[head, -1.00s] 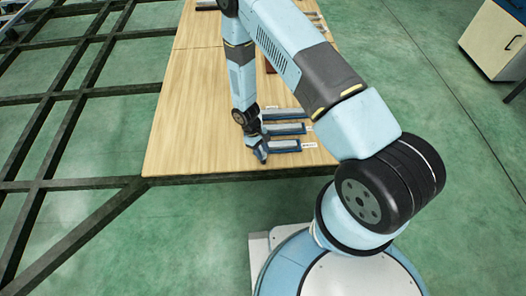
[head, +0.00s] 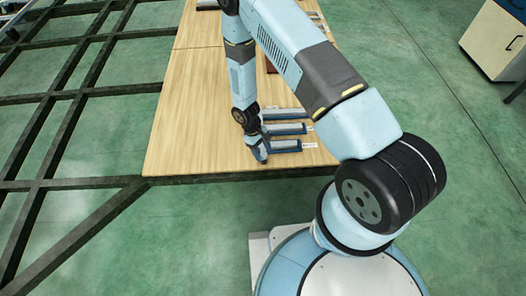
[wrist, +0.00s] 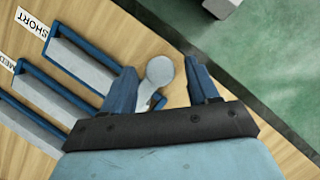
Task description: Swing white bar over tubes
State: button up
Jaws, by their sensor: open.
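My gripper (wrist: 163,78) is open, with its two blue fingers either side of a pale round-ended piece (wrist: 160,70). This piece looks like the white bar; its lower part runs down behind the gripper, and I cannot tell whether the fingers touch it. Grey tubes lie in blue holders: the nearest holder (wrist: 87,65) is by the SHORT label (wrist: 33,22), and another (wrist: 50,92) by a partly cut-off label starting MED. In the head view my gripper (head: 260,155) is at the left end of the nearest tube holder (head: 285,146).
The wooden table (head: 190,120) has clear room left of the holders. Its front edge is close to my gripper. A dark chassis frame (head: 75,70) stands to the left. A cabinet (head: 495,40) is at the far right.

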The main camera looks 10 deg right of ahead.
jog(key=v, duration=1.3)
jog(key=shift+r, duration=0.1)
jog(key=w+d+r+m+t+y, duration=0.1)
jog(key=d+r, duration=0.2)
jog(key=r, duration=0.9)
jog(key=d+r+m+t, duration=0.2)
jog(key=d+r, duration=0.2)
jog(key=r, duration=0.7)
jog(key=w+d+r+m+t+y, duration=0.1)
jog(key=d+r, duration=0.2)
jog(key=r, duration=0.9)
jog(key=s+d+r+m+t, duration=0.2)
jog(key=s+d+r, duration=0.4)
jog(key=s+r, duration=0.45)
jog(key=s+d+r+m+t+y, duration=0.1)
jog(key=s+d+r+m+t, duration=0.1)
jog(key=s+r, duration=0.7)
jog(key=shift+s+d+m+t, duration=0.45)
jog(key=shift+s+d, duration=0.95)
jog(key=shift+s, duration=0.5)
jog(key=shift+r, duration=0.1)
